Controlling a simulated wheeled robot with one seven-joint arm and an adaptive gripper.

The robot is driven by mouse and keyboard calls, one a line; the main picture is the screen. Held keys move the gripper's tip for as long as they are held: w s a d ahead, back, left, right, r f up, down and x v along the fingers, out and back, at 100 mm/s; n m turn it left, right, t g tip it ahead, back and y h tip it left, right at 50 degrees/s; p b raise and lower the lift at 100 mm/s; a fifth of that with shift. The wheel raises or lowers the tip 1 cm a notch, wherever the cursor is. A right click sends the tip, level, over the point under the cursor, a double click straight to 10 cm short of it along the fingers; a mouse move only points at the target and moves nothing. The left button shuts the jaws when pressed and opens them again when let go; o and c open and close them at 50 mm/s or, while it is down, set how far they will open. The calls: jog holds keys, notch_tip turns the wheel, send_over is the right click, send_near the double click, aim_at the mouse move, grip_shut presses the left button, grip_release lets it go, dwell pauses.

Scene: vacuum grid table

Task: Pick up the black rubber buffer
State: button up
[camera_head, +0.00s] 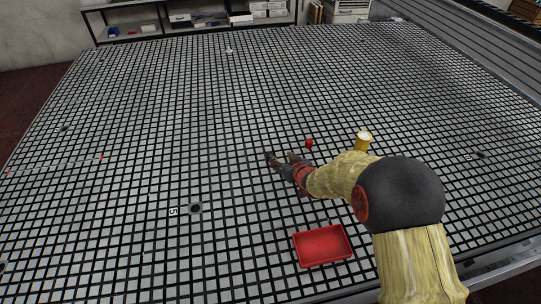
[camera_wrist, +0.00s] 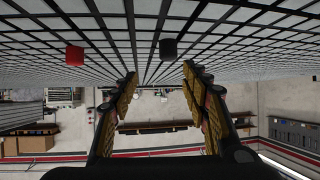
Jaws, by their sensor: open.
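A small black block, which looks like the black rubber buffer (camera_wrist: 168,49), is on the grid table in the wrist view, just beyond my fingertips and between their lines. My gripper (camera_wrist: 160,76) is open and empty, with a clear gap between its fingers and the black block. In the head view my gripper (camera_head: 281,157) is low over the middle of the table. There I cannot tell the block apart from my dark fingertips.
A small red piece (camera_head: 309,142) lies close to my gripper; it also shows in the wrist view (camera_wrist: 74,55). A yellow cylinder (camera_head: 363,141) stands near my arm. A red tray (camera_head: 323,262) is near the front edge. A dark round piece (camera_head: 195,208) lies left. Much of the grid table (camera_head: 150,110) is clear.

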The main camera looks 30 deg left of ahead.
jog(key=shift+s+a+f, duration=0.25)
jog(key=shift+a+f, duration=0.5)
jog(key=shift+a, duration=0.2)
jog(key=shift+b+x, duration=1)
jog(key=shift+x, duration=2.6)
jog(key=shift+r, duration=0.1)
jog(key=shift+c, duration=0.4)
jog(key=c, duration=1.1)
jog(key=shift+r, duration=0.1)
